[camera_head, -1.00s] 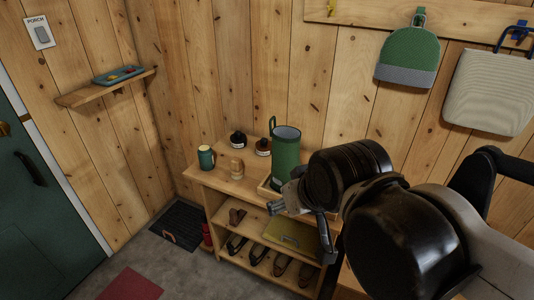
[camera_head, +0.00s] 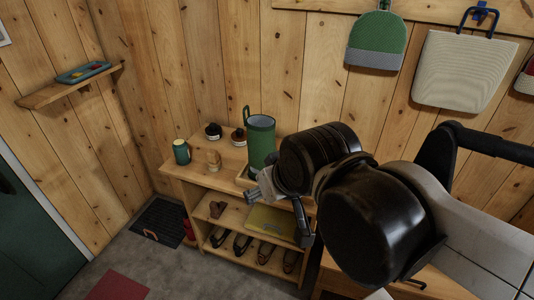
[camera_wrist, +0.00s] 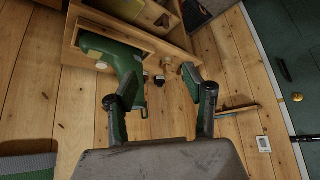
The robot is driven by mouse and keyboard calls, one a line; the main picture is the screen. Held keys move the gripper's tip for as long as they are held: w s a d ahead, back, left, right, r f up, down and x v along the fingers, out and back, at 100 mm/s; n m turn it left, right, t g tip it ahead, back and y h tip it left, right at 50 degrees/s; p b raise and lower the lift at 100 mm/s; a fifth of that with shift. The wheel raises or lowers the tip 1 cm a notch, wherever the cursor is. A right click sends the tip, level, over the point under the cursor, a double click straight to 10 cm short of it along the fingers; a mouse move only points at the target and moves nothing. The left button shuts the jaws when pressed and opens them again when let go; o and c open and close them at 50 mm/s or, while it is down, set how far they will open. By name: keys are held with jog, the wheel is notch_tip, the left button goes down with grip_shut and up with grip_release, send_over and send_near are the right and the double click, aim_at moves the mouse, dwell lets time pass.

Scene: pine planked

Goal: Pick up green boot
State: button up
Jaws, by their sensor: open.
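The green boot (camera_head: 261,141) stands upright on top of the wooden shoe shelf, with a loop at its top and its lower part hidden by my gripper and arm. In the wrist view the boot (camera_wrist: 124,62) is beside the left finger, its foot end toward the upper left. My gripper (camera_head: 268,188) is in front of the boot in the head view, near the shelf top's edge. In the wrist view my gripper (camera_wrist: 161,90) is open, with nothing held between its fingers.
Shoes and a yellow-green item (camera_head: 272,222) lie below. A green hat (camera_head: 377,40) and a pale bag (camera_head: 462,72) hang on the wall.

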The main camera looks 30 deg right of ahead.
jog(key=c, duration=0.5)
